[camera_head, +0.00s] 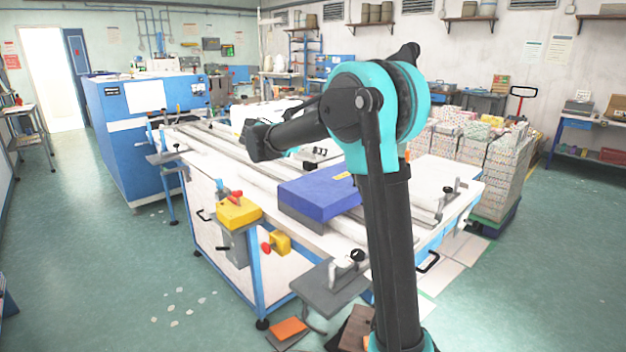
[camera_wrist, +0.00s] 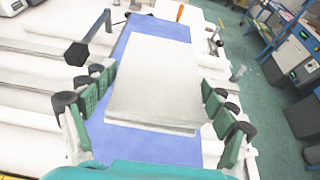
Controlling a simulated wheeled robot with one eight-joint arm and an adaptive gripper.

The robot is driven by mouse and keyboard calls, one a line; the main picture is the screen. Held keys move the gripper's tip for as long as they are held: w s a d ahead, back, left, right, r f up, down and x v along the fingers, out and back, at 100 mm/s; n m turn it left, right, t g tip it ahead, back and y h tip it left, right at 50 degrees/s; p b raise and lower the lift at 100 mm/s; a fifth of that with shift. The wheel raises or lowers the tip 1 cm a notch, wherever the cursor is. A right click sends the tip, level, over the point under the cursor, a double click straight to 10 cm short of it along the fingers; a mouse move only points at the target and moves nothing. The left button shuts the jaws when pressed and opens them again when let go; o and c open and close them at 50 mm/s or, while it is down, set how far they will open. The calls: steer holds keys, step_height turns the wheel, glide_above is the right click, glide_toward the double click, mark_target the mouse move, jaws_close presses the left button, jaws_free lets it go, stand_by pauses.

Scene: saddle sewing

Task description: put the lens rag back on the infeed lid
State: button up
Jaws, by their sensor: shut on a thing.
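A flat white piece with layered edges (camera_wrist: 152,85), which looks like the folded lens rag, lies between the fingers of my gripper (camera_wrist: 157,80) in the wrist view. The green-padded fingers are shut on its two sides. Below it is a flat blue surface (camera_wrist: 112,145), which looks like the infeed lid; I cannot tell whether the rag touches it. In the head view a blue box-like cover (camera_head: 318,190) lies on the white machine bench. My gripper's fingers and the rag cannot be made out there.
The long white machine bench (camera_head: 215,150) carries metal rails and clamps. A yellow box with a red knob (camera_head: 238,212) is on its near side. Stacked bundles (camera_head: 470,150) stand behind right. A blue cabinet (camera_head: 135,140) is at left. The green floor at left is mostly open.

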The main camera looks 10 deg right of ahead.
mark_target(314, 189)
step_height(314, 189, down, 10)
steer(key=shift+f, duration=0.25)
steer(key=shift+f, duration=0.6)
steer(key=o, duration=1.1)
steer(key=shift+r, duration=0.15)
steer(key=shift+r, duration=0.3)
steer(key=v, duration=1.2)
steer(key=shift+r, duration=0.25)
